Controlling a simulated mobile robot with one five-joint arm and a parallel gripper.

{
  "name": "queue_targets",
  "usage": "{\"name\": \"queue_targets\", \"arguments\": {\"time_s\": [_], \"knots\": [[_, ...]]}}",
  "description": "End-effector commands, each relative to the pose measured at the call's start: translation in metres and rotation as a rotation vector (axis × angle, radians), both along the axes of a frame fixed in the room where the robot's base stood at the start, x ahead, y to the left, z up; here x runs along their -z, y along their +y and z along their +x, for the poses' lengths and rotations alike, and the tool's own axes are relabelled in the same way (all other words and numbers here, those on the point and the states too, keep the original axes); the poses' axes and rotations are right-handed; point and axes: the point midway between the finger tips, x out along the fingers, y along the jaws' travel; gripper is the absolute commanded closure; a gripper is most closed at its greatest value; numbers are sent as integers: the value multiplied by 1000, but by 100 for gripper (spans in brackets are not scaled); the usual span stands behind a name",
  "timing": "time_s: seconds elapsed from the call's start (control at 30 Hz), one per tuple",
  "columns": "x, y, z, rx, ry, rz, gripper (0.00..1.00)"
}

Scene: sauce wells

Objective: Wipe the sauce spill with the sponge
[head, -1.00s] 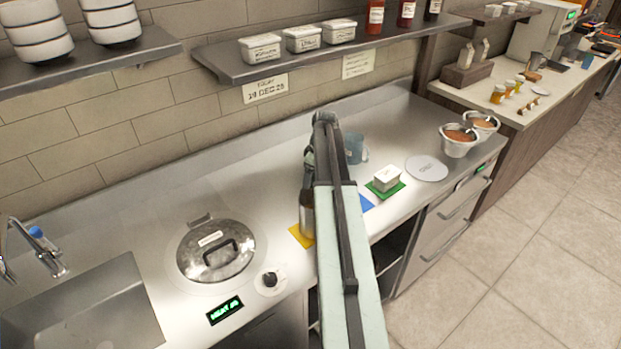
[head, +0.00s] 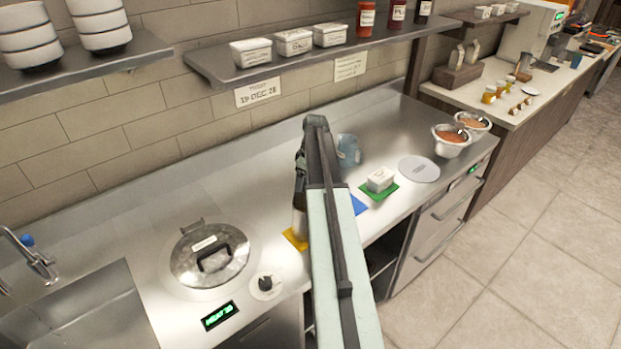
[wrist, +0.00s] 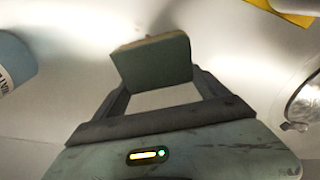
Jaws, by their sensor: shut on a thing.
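In the wrist view my gripper (wrist: 160,84) is shut on a grey-green sponge (wrist: 153,60), a block held between the fingertips over the pale steel counter. I cannot tell whether the sponge touches the counter. A small brownish patch shows just beyond its top edge; I cannot tell whether it is sauce or part of the sponge. No sauce spill shows clearly in either view. In the head view my arm hides the gripper, the sponge and part of the counter (head: 240,190).
A blue container (wrist: 14,62) stands left in the wrist view; it also shows in the head view (head: 348,150). A yellow mat (head: 294,240), a lidded pot (head: 210,255) and a white tub (head: 380,180) on green are near. Shelves (head: 300,62) hang above the counter.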

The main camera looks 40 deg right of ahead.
Motion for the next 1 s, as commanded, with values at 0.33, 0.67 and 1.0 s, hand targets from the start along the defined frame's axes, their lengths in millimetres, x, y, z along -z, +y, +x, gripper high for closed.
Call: {"name": "queue_targets", "arguments": {"time_s": [0.33,0.67,1.0], "knots": [[3,5,0,0,0,0,81],[1,-23,-1,4,0,-4,81],[0,-37,-3,1,0,-3,81]]}}
